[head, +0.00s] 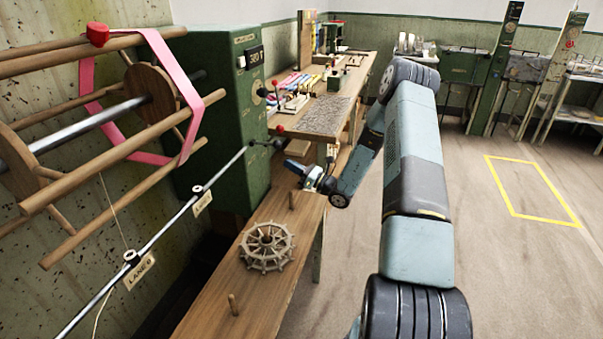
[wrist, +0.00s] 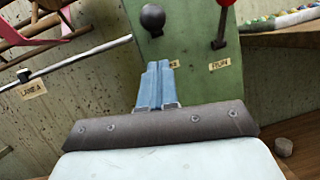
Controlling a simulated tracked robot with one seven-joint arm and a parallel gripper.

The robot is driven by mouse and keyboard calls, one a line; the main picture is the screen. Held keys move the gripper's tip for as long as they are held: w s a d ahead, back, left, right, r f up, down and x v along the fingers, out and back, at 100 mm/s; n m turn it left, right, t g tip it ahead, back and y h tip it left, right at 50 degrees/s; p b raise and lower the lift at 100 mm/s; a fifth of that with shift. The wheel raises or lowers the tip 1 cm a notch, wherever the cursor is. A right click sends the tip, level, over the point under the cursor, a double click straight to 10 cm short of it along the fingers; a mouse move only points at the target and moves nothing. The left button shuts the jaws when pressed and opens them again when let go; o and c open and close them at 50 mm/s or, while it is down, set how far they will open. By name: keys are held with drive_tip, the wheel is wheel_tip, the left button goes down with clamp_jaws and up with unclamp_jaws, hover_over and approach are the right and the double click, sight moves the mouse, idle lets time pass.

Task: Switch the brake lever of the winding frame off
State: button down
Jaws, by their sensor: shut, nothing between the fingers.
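The winding frame's green housing (head: 228,105) stands at left of centre in the head view. A lever with a red knob (head: 280,130) is low on it. In the wrist view the lever (wrist: 221,28) points up from a dark pivot, slightly tilted, above a label reading RUN (wrist: 219,64). A second label (wrist: 174,63) to its left is mostly hidden by my fingers. My gripper (head: 289,164) is shut and empty, in front of the housing and below the lever. In the wrist view its blue fingers (wrist: 158,66) are left of the lever, apart from it.
A black ball knob (wrist: 152,18) is left of the lever. A wooden reel with a pink band (head: 186,85) and a metal rod (head: 170,222) lie left. A bench (head: 225,270) carries a spoked wheel (head: 267,246) and pegs. Open floor is on the right.

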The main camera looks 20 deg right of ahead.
drive_tip(key=shift+w+a+r, duration=0.2)
drive_tip(key=shift+w+r, duration=0.05)
drive_tip(key=shift+r, duration=0.35)
drive_tip(key=shift+w+a+r, duration=0.15)
drive_tip(key=shift+w+r, duration=0.1)
drive_tip(key=shift+r, duration=0.35)
drive_tip(key=shift+w+a+r, duration=0.2)
drive_tip(key=shift+w+r, duration=0.05)
drive_tip(key=shift+r, duration=0.35)
drive_tip(key=shift+a, duration=0.1)
drive_tip(key=shift+d+r+g+h, duration=0.2)
drive_tip(key=shift+r+g+h, duration=0.1)
drive_tip(key=shift+r, duration=0.15)
